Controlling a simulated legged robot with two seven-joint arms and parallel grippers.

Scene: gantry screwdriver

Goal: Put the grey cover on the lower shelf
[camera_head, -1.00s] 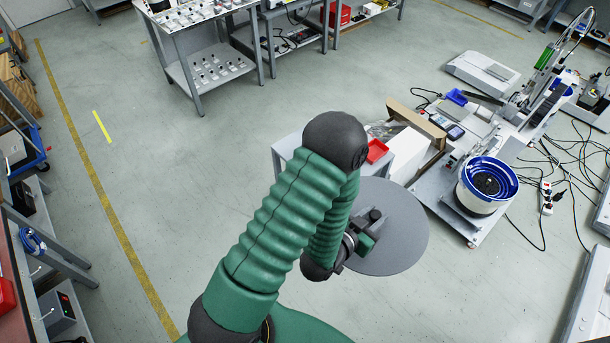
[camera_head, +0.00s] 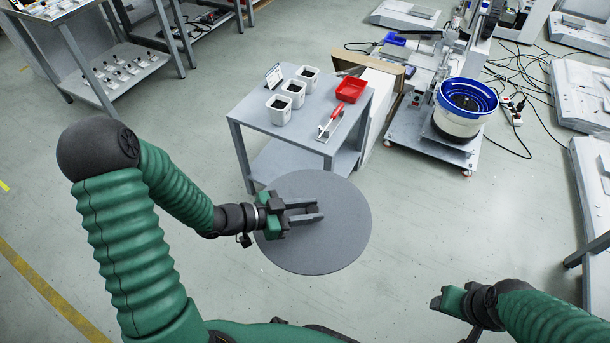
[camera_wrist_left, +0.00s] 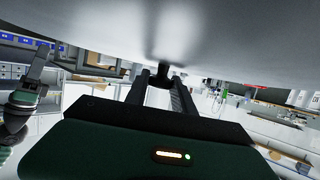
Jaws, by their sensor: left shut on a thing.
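The grey cover (camera_head: 335,250) is a large round flat disc with a dark knob. My left gripper (camera_head: 318,212) is shut on the cover and holds it above the floor, in front of the small grey table. In the left wrist view the fingers (camera_wrist_left: 163,80) close around the knob, and the cover (camera_wrist_left: 200,35) fills the top of the picture. The lower shelf (camera_head: 285,162) of the table is partly hidden by the tabletop and the cover. My right gripper (camera_head: 440,301) is at the lower right, away from the cover; its fingers are unclear.
The tabletop (camera_head: 250,112) holds several white cups (camera_head: 280,109), a red tray (camera_head: 351,90) and a red-handled tool (camera_head: 325,130). A machine with a blue-rimmed bowl (camera_head: 466,108) stands to the right. Floor is clear around the cover.

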